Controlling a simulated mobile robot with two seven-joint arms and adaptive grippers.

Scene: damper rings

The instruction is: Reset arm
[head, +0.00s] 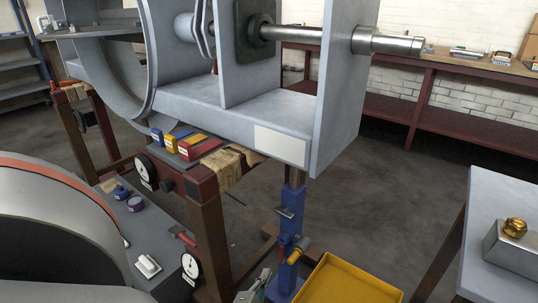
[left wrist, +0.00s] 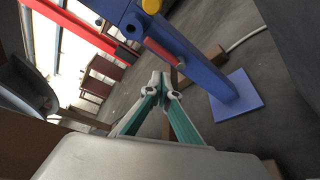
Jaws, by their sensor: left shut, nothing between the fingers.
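My left gripper (head: 262,280) shows at the bottom edge of the head view, low beside the blue post. In the left wrist view its teal fingers (left wrist: 160,80) come together at the tips, shut and empty. The blue post (head: 291,215) stands under the large grey machine housing (head: 210,105); its square blue foot (left wrist: 236,95) shows in the left wrist view, beyond the fingertips and apart from them. My right gripper is not in view. No damper rings can be made out for certain.
A yellow tray (head: 350,282) lies right of the blue post. A grey-topped table (head: 505,200) with a metal block and brass fitting (head: 515,228) stands at the right. Small boxes (head: 200,146) sit under the housing. Open floor (head: 395,195) lies between post and right table.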

